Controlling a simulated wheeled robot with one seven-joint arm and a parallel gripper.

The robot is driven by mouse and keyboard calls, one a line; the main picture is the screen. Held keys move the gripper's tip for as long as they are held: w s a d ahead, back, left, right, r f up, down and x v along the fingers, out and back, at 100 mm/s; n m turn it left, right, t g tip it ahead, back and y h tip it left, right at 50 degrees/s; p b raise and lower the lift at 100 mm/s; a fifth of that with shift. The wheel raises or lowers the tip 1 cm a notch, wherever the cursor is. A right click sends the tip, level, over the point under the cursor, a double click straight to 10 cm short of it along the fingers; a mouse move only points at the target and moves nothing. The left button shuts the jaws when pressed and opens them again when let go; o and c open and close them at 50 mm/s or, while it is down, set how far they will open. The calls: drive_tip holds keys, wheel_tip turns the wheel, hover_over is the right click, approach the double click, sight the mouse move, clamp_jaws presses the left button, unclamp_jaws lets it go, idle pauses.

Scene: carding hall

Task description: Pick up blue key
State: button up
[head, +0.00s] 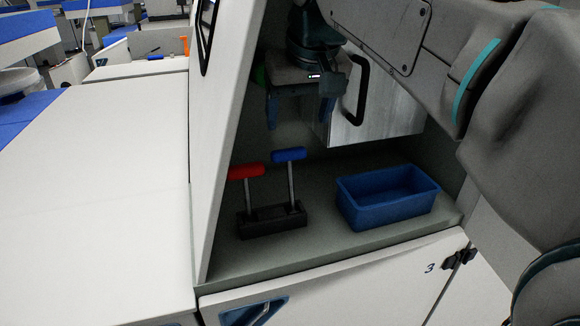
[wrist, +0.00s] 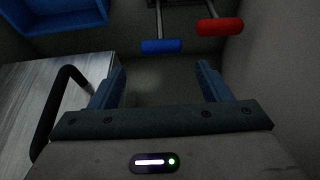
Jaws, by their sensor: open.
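The blue key (head: 289,155) has a blue cross handle on a thin metal shaft. It stands upright in a dark block (head: 272,219) on the grey shelf, beside a red-handled key (head: 246,171). In the wrist view the blue key's handle (wrist: 161,46) lies beyond the fingertips, with the red handle (wrist: 220,26) to its right. My gripper (head: 299,108) is above the blue key's handle in the head view, apart from it. In the wrist view its two blue fingers (wrist: 161,77) are spread with nothing between them.
A blue open bin (head: 388,210) sits empty on the shelf right of the block. A metal panel with a black handle (head: 357,92) stands behind, and shows close at the left in the wrist view (wrist: 62,105). A white slanted wall (head: 216,130) bounds the recess at left.

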sight(290, 152)
drive_tip(key=x, duration=0.6)
drive_tip(key=shift+w+f, duration=0.25)
drive_tip(key=shift+f, duration=0.1)
drive_tip(key=shift+p+x, duration=0.75)
drive_tip(key=shift+x, duration=1.95)
drive_tip(key=shift+w+a+r, duration=0.1)
drive_tip(key=shift+a, duration=0.05)
drive_tip(key=c, duration=0.9)
drive_tip(key=shift+r, duration=0.1)
